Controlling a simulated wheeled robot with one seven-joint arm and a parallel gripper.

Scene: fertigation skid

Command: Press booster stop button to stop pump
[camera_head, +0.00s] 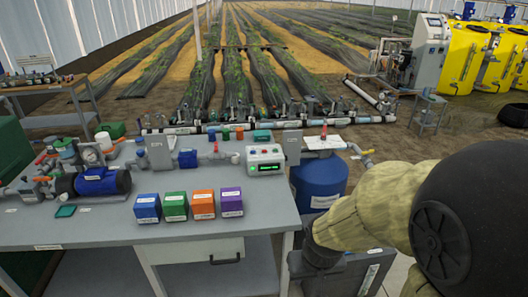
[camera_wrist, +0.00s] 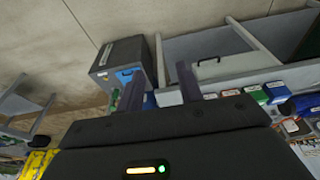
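A blue pump (camera_head: 97,182) lies at the left of the grey bench in the head view. A pale control box (camera_head: 265,158) with a lit green display and small buttons stands at the bench's right back. I cannot tell which button is the booster stop; the labels are too small to read. My gripper (camera_wrist: 158,88) shows in the wrist view with its two dark fingers apart and nothing between them. In the head view my arm reaches down at the right, beside the bench's right end, and the fingers cannot be made out. The gripper is apart from the control box.
Blue, green, orange and purple boxes (camera_head: 189,205) stand along the front of the bench (camera_head: 110,225). A blue tank (camera_head: 318,183) stands right of the bench, close to my arm. A dark grey box (camera_wrist: 120,58) is on the floor near my fingers. A drawer handle (camera_head: 225,259) sticks out in front.

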